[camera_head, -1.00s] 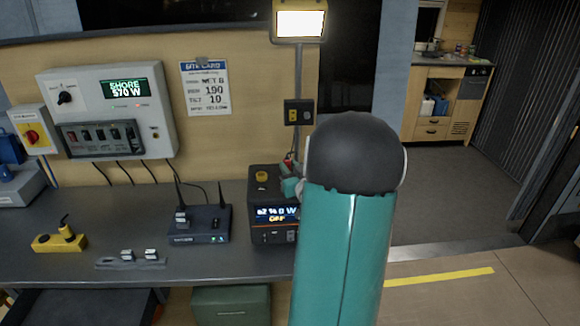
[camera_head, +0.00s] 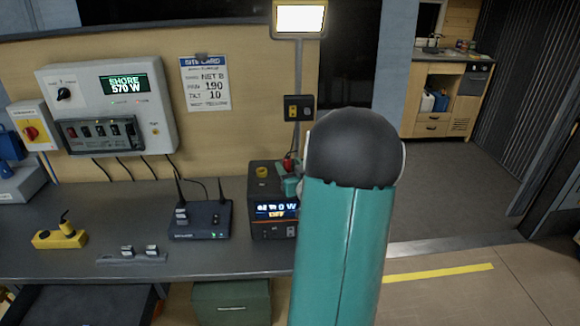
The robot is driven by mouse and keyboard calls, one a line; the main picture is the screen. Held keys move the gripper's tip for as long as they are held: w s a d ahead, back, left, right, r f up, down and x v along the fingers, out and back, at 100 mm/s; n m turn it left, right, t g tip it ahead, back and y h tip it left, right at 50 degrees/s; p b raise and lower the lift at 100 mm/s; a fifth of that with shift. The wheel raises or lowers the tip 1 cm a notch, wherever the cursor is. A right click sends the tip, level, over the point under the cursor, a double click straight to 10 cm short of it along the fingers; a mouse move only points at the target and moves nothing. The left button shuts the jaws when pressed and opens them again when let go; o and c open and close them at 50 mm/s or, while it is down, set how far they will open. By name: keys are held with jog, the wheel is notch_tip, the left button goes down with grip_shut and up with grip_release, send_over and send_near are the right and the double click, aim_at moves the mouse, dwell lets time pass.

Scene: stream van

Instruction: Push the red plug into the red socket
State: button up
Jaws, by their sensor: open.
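A small red plug (camera_head: 289,164) shows at the top right of the black power box (camera_head: 268,180), just left of my arm's dark joint. My gripper (camera_head: 291,185) is only partly in view beside the plug, at the box's right edge. Its teal part shows, and my arm covers most of it. It is open. The red socket cannot be made out; my arm hides the right side of the box. I cannot tell whether the plug touches the gripper or sits in a socket.
A router with antennas (camera_head: 201,219) stands left of the box on the grey bench (camera_head: 130,200). A yellow device (camera_head: 60,236) and a grey strip (camera_head: 130,258) lie further left. A lit lamp (camera_head: 299,20) and a wall outlet (camera_head: 299,108) are above. Floor at right is clear.

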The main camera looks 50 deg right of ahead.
jog(key=v, duration=1.3)
jog(key=shift+s, duration=0.15)
jog(key=w+a+r+n+g+y, duration=0.1)
jog(key=w+a+r+g+y, duration=0.15)
jog(key=w+a, duration=0.45)
jog(key=w+a+r+n+g+y, duration=0.1)
jog(key=w+a+r+g, duration=0.25)
jog(key=a, duration=0.65)
jog(key=s+a+n+g+y, duration=0.2)
jog(key=s+a, duration=0.3)
jog(key=a, duration=0.7)
jog(key=s+a+n+g+y, duration=0.2)
jog(key=s+a, duration=0.3)
jog(key=a, duration=0.6)
jog(key=shift+s+a+r+y, duration=0.3)
jog(key=shift+a+r+y, duration=0.1)
jog(key=shift+y, duration=0.35)
